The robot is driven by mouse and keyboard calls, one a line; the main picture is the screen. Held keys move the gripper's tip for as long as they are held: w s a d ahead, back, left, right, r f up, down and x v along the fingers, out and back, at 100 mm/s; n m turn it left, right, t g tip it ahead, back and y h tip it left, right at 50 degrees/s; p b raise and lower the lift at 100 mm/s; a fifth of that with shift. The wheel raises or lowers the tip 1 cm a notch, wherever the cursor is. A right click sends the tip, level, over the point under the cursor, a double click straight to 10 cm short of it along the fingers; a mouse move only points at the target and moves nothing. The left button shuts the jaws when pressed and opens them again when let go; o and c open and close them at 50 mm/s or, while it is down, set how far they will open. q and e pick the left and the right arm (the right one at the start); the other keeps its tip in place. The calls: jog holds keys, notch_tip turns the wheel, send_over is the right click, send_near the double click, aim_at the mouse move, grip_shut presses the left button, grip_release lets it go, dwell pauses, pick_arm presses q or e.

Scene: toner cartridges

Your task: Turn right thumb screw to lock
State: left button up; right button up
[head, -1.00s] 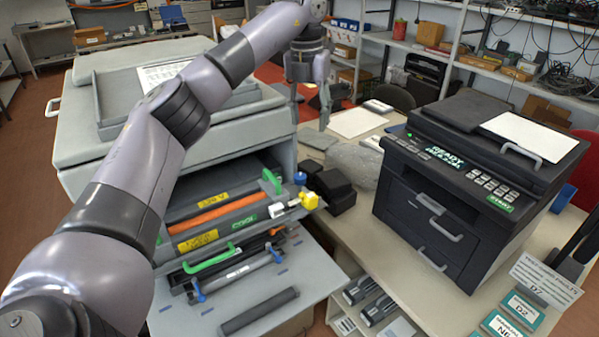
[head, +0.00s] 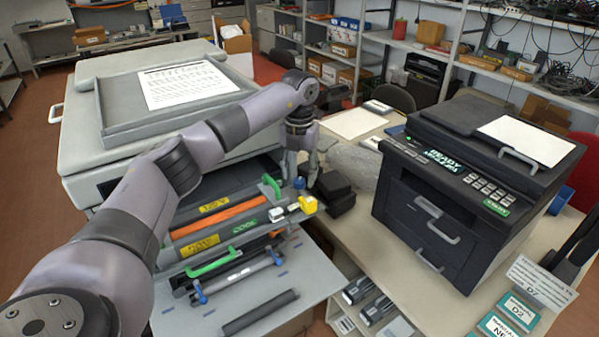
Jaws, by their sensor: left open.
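The grey printer (head: 85,135) on the left stands open at its front. A blue round knob (head: 299,183) shows at the right end of the opening; I cannot tell for sure whether it is the right thumb screw. My left gripper (head: 299,172) points down just above or around this knob, open, with its fingers on either side in the picture. Contact cannot be told. A roller unit (head: 238,275) on the lowered front tray has a blue piece at each end, left (head: 199,292) and right (head: 276,257). My right gripper is not in view.
A yellow part (head: 308,205) sits just right of the opening, with black blocks (head: 333,187) on the bench beside it. A dark printer (head: 470,190) stands at right. A loose dark roller (head: 260,312) lies on the lowered tray (head: 318,262).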

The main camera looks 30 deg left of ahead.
pick_arm(q)
jog(key=shift+f, duration=0.85)
jog(key=shift+c, duration=0.2)
grip_shut()
